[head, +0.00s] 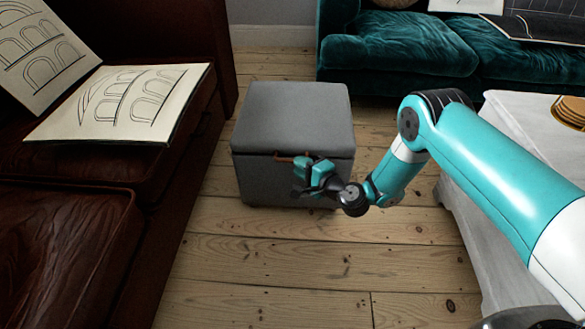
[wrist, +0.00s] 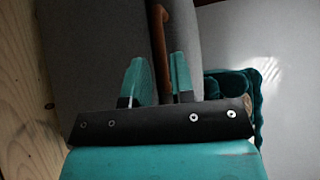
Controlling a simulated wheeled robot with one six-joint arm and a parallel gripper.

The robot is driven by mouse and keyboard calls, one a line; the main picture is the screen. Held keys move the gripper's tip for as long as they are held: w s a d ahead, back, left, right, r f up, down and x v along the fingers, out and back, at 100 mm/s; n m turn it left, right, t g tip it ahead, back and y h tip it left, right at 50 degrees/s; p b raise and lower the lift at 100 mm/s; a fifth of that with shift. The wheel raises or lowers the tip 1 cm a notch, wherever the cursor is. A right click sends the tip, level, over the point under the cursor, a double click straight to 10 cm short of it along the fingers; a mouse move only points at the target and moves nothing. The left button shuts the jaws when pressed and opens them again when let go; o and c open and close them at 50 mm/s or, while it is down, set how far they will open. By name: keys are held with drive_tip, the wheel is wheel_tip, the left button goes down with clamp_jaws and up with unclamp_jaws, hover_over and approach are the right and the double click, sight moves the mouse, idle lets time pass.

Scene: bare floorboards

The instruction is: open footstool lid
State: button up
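The grey footstool (head: 293,118) stands on the floorboards with its lid down. A brown bar handle (head: 285,157) runs along the front edge of the lid. My gripper (head: 313,170) is at the right part of this handle. In the wrist view the handle (wrist: 160,40) runs down between the two teal fingers of my gripper (wrist: 159,80), with a narrow space between them. Whether the fingers press on the handle cannot be told. The right end of the handle is partly hidden by the fingers in the head view.
A dark brown leather sofa (head: 60,225) with drawing cushions stands to the left. A teal velvet sofa (head: 400,50) is behind. A table with a pale cloth (head: 520,125) is to the right. The floor in front of the footstool (head: 270,260) is clear.

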drive_tip(key=shift+b+x, duration=0.6)
drive_tip(key=shift+x, duration=1.4)
drive_tip(key=shift+r, duration=0.1)
drive_tip(key=shift+c, duration=0.2)
clamp_jaws()
